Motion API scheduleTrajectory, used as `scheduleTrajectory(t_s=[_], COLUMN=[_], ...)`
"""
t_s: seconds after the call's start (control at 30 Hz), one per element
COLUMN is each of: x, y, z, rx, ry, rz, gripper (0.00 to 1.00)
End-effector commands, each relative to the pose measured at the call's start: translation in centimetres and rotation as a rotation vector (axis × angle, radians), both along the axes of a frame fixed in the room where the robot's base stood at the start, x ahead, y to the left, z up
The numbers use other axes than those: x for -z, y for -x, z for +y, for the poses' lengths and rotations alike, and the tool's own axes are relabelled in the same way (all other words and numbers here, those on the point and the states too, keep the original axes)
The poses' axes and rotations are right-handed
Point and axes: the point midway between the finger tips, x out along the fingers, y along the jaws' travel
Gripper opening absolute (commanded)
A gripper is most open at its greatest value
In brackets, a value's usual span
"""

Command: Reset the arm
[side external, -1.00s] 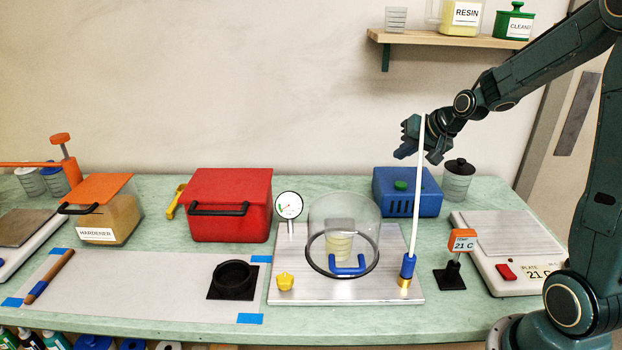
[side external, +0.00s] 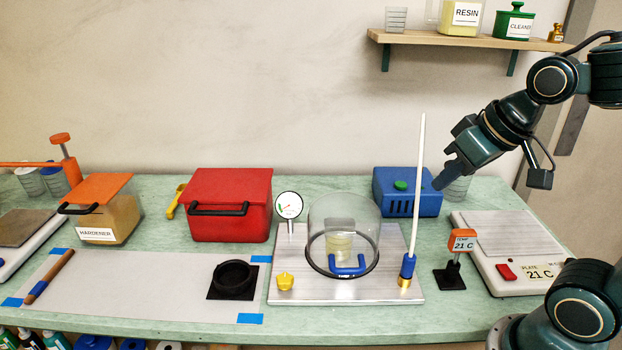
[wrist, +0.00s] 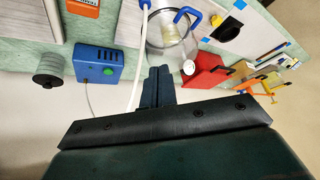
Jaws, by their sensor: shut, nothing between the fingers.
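My gripper (side external: 442,182) is in the air at the right of the side external view, its fingertips in front of the right end of the blue box with the green button (side external: 392,190). The fingers are together with nothing between them. In the wrist view my gripper (wrist: 157,72) shows at the centre with its fingers side by side, above the bench. The blue box (wrist: 104,65) lies to its left there. My arm is folded back toward the right side of the picture.
A tall white tube (side external: 418,180) rises from the metal plate (side external: 390,290) holding a clear dome (side external: 360,215). A temperature display (side external: 463,241) and a hot plate (side external: 500,232) stand at right. A red box (side external: 230,195) stands farther left. The shelf (side external: 450,38) hangs above.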

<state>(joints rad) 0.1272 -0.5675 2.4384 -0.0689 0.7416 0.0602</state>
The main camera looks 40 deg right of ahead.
Motion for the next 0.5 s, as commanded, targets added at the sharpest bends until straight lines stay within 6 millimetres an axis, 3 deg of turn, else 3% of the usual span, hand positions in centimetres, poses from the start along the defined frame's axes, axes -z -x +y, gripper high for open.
scheduleTrajectory(t_s=[0.2, 0.5], x=[0.1, 0.3], y=[4.0, 5.7], z=[1.3, 1.6], rx=[-0.084, -0.115], ry=[0.036, 0.049], rz=[0.024, 0.04], gripper=[0.0, 0.0])
